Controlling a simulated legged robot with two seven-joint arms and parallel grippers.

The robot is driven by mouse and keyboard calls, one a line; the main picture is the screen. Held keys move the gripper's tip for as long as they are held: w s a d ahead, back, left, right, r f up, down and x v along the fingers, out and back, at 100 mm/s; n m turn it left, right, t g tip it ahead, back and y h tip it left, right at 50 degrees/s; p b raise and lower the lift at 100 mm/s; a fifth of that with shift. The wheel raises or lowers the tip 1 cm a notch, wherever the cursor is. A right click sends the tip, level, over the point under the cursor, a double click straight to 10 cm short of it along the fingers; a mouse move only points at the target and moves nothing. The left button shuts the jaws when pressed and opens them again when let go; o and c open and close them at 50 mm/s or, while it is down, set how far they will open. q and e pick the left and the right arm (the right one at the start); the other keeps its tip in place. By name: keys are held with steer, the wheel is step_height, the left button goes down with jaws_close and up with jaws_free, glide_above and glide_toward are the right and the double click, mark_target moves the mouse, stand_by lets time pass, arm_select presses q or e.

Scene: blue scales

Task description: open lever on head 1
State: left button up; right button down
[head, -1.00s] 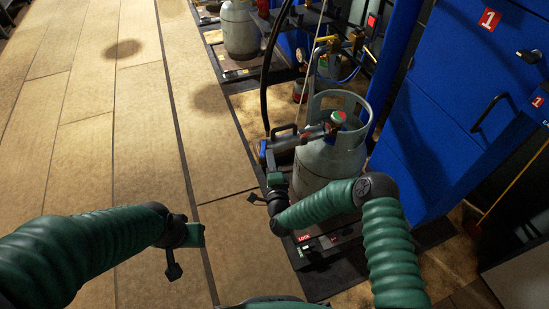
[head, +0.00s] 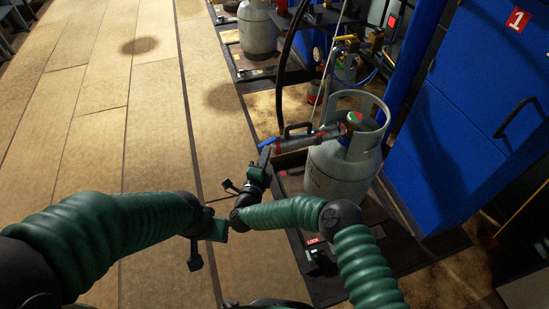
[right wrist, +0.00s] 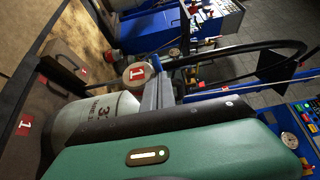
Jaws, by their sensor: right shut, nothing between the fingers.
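The filling head 1 (head: 355,120) sits on the valve of a grey gas cylinder (head: 340,170). Its lever (head: 300,138) runs left from it and ends in a blue tip. A round plate with a red 1 (right wrist: 138,71) shows in the right wrist view, beside the cylinder (right wrist: 92,118). My right gripper (head: 265,155) is shut and empty just below the blue tip; I cannot tell whether they touch. Its fingers (right wrist: 160,92) point toward the round plate in the right wrist view. My left gripper (head: 216,229) is lower left, away from the cylinder; its fingers are hidden.
The cylinder stands on a dark scale with a red LOCK label (head: 314,240). A black hose (head: 281,85) hangs behind the head. A blue cabinet (head: 465,120) stands at the right. A second cylinder (head: 257,30) stands farther back. The tiled floor at left is clear.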

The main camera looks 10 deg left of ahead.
steer(key=shift+w+a+b, duration=0.5)
steer(key=shift+a+b, duration=0.1)
steer(key=shift+a, duration=0.25)
steer(key=shift+w+a+b, duration=0.5)
steer(key=shift+a+b, duration=0.05)
steer(key=shift+a, duration=0.25)
steer(key=shift+r, duration=0.1)
